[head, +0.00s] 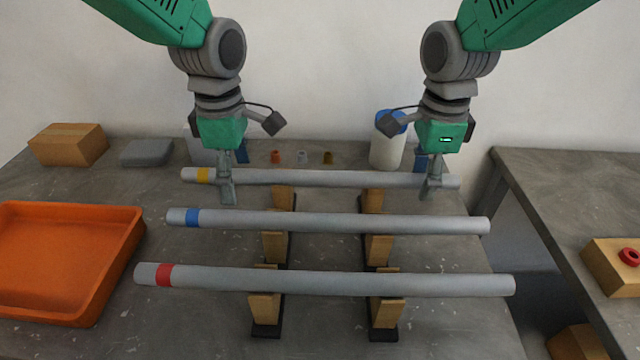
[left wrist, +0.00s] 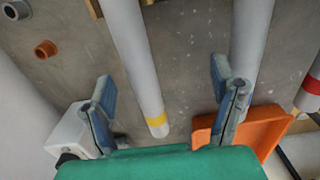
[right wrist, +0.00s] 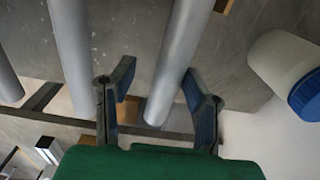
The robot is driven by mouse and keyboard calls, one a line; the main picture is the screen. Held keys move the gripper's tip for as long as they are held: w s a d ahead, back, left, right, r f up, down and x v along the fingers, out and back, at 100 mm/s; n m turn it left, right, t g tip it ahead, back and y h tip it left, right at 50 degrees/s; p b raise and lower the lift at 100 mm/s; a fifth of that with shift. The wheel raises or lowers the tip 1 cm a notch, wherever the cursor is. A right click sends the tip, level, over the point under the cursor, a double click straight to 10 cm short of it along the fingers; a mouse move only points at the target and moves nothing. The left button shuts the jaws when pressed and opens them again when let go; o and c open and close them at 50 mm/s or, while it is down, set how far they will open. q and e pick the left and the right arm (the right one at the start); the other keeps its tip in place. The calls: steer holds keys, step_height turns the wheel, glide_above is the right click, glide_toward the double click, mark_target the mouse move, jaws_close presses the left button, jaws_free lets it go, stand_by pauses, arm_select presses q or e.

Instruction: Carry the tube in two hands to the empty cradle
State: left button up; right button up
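Three grey tubes lie side by side across wooden cradle blocks: a yellow-banded tube (head: 315,178) at the back, a blue-banded one (head: 335,222) in the middle and a red-banded one (head: 335,281) in front. My left gripper (head: 227,194) is open at the yellow-banded tube, near its band; in the left wrist view the tube (left wrist: 138,60) runs between the spread fingers. My right gripper (head: 432,190) is open near that tube's right end; in the right wrist view the tube (right wrist: 180,55) lies between the fingers. I cannot make out an empty cradle.
An orange tray (head: 135,235) lies at left. A cardboard box (head: 68,145), a grey case (head: 147,153), several small parts and a white bottle (head: 387,152) stand along the back. Right of a gap, a side table (head: 560,185) bears a wooden block (head: 615,272) with a red ring.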

arm_select(q)
steer(key=shift+d+r, duration=0.1)
steer(key=shift+d, duration=0.8)
arm_select(e)
steer(key=shift+d+f, duration=0.15)
steer(key=shift+d, duration=0.7)
arm_select(q)
steer(key=shift+d+r, duration=0.15)
steer(key=shift+d, duration=0.05)
arm_select(e)
steer(key=shift+d, duration=0.4)
steer(key=shift+a, duration=1.25)
steer(key=shift+d, duration=1.1)
steer(key=o, duration=0.8)
steer(key=shift+a, duration=0.95)
steer(key=shift+d+r, duration=0.5)
steer(key=r, duration=0.5)
steer(key=shift+w+d, duration=0.1)
steer(key=shift+d, duration=0.1)
arm_select(q)
step_height(320, 180, up, 12)
steer(key=a, duration=0.2)
steer(key=shift+f, duration=0.25)
arm_select(e)
step_height(320, 180, up, 6)
steer(key=shift+a, duration=0.25)
